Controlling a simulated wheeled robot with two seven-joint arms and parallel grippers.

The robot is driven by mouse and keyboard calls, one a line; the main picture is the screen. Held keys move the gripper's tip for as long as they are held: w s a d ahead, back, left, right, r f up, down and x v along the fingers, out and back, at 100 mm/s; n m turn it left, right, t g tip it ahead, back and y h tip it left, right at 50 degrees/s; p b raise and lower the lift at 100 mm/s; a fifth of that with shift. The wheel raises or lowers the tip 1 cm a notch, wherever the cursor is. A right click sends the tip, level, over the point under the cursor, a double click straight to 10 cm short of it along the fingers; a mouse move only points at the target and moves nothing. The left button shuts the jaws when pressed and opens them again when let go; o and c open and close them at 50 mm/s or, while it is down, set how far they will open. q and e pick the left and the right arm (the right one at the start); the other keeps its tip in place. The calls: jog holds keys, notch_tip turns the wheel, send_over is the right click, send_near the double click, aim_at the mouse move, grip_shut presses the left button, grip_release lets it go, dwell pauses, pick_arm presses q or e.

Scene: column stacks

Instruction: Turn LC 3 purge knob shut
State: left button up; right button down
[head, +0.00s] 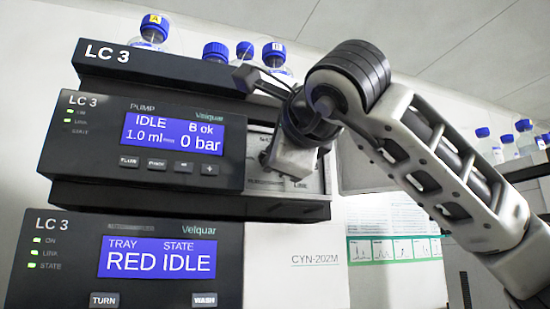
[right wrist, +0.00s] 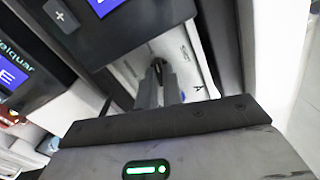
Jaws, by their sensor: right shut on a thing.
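The LC 3 pump module (head: 90,150) stands in the stack, with a blue display reading IDLE, B ok, 1.0 ml and 0 bar. My right gripper (head: 268,157) is at the pale panel just right of this display, and the knob is hidden behind it in the head view. In the right wrist view, my right gripper (right wrist: 159,84) reaches between dark housings to that panel. Its narrow fingers are shut on a small dark knob (right wrist: 157,66), mostly covered by them. How far the knob is turned cannot be told. My left gripper is not in view.
Blue-capped bottles (head: 215,52) stand on top of the stack. The autosampler module (head: 75,255) below reads TRAY RED, STATE IDLE. A white CYN-202M cabinet (head: 300,270) is beside it. More bottles (head: 525,140) stand on a shelf at right.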

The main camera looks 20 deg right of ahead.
jog(key=shift+f+m+b, duration=0.25)
jog(key=shift+m+b, duration=0.35)
jog(key=shift+m, duration=0.2)
jog(key=m+b, duration=0.2)
jog(key=m, duration=0.1)
jog(key=shift+m, duration=0.4)
jog(key=shift+m+b, duration=0.5)
jog(key=shift+m, duration=0.3)
jog(key=m+b, duration=0.2)
jog(key=m, duration=0.3)
jog(key=shift+r, duration=0.1)
jog(key=shift+m+b, duration=0.35)
jog(key=shift+m, duration=0.65)
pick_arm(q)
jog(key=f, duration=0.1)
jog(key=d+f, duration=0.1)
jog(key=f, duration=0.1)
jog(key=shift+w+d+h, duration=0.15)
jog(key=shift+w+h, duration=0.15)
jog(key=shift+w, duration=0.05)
pick_arm(e)
jog(key=shift+r+m, duration=0.1)
jog(key=shift+m, duration=0.4)
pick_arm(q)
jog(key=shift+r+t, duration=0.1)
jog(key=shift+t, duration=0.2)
